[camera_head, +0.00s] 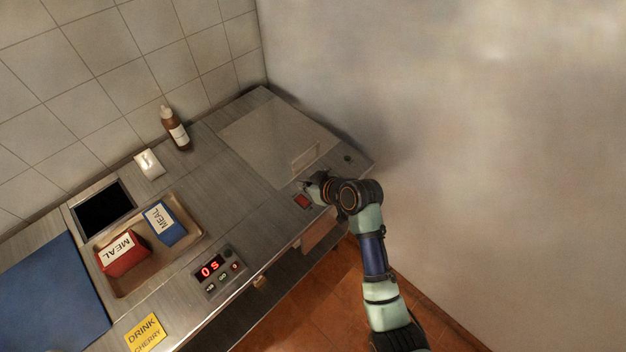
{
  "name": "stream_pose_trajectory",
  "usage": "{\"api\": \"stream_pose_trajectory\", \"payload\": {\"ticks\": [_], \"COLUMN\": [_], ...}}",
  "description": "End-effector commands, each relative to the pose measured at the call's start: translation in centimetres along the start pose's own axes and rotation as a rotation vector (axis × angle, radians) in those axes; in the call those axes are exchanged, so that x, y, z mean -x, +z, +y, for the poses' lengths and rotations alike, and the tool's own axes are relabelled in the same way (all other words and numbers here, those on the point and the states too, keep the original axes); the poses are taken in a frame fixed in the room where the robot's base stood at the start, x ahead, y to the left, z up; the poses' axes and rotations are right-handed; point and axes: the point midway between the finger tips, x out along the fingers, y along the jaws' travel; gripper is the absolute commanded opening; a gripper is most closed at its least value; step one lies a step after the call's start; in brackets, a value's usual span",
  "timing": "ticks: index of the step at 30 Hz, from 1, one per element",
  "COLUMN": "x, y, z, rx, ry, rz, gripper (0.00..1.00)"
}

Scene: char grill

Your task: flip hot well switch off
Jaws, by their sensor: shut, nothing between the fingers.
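A small red switch (302,201) sits on the steel counter near its front edge, at the front of the closed hot well lid (270,130). The lid has a handle (306,155) on its near right side. My gripper (304,186) is shut and empty, low over the counter just behind the red switch. My wrist hides part of the counter to the right of the switch. I cannot tell whether the fingertips touch the switch or which way it is set.
A tray (200,237) holds a red and a blue MEAL box. A timer panel (218,272) reads 05. A brown bottle (176,130), a white container (149,165), a yellow DRINK card (145,333) and a black knob (347,158) are on the counter. A wall bounds the right.

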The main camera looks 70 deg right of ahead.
Motion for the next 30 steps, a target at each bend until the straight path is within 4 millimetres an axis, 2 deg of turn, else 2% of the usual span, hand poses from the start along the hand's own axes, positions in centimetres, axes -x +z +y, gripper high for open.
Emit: {"api": "stream_pose_trajectory", "payload": {"ticks": [4,10,30], "x": [3.0,5.1,5.3], "y": [-0.7,-1.1,-1.2], "z": [0.1,0.0,0.0], "rx": [0.001,0.001,0.001], "ry": [0.003,0.001,0.0], "rz": [0.003,0.001,0.001], "gripper": [0.0,0.0,0.0]}}
